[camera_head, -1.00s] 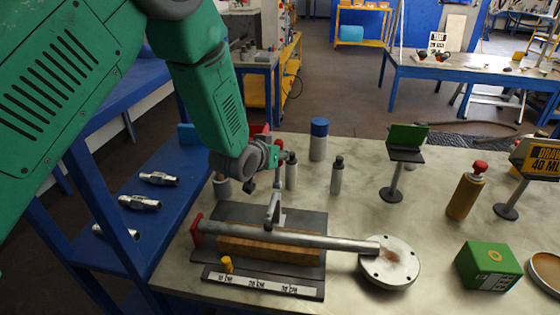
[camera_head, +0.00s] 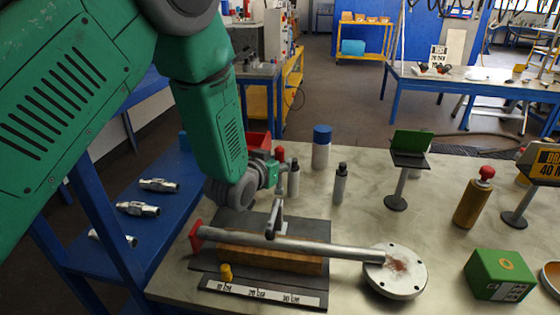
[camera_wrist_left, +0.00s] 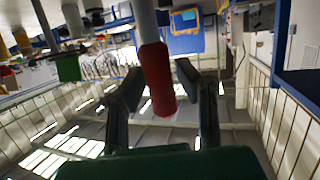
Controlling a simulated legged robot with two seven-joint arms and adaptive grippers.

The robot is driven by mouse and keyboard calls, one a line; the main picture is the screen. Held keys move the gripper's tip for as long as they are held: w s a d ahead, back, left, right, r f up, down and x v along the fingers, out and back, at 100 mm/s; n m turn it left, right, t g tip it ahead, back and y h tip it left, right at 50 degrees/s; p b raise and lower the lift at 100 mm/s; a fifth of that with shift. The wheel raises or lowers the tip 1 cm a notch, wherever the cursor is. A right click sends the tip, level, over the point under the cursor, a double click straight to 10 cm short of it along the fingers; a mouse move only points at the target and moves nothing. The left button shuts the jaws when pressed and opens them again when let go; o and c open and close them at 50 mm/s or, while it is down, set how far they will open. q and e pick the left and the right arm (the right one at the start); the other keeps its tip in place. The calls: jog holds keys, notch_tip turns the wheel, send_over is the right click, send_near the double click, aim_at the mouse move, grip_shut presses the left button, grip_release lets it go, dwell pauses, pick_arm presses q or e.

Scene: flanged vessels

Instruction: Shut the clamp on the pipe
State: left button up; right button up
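A grey pipe (camera_head: 330,248) lies on a wooden block (camera_head: 270,258), with a red piece (camera_head: 196,236) at its left end and a round flange (camera_head: 395,272) at its right. A grey clamp (camera_head: 274,220) stands at the pipe, its lever upright. My left gripper (camera_head: 272,176) is at the top of the lever and partly hides it. In the left wrist view a red grip (camera_wrist_left: 158,85) on a grey rod lies between the two fingers of my left gripper (camera_wrist_left: 160,75). The fingers look spread, with no clear contact. My right gripper does not show.
Bottles (camera_head: 340,184) and a blue-capped cylinder (camera_head: 321,150) stand behind the clamp. A green stand (camera_head: 410,150), a brown bottle (camera_head: 473,200) and a green box (camera_head: 498,275) are to the right. Metal fittings (camera_head: 138,208) lie on the blue shelf at left.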

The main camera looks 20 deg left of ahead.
pick_arm(q)
jog(key=shift+o, duration=0.4)
jog(key=shift+s, duration=0.2)
jog(key=v, duration=1.1)
jog(key=shift+s, duration=0.2)
jog(key=shift+a, duration=0.1)
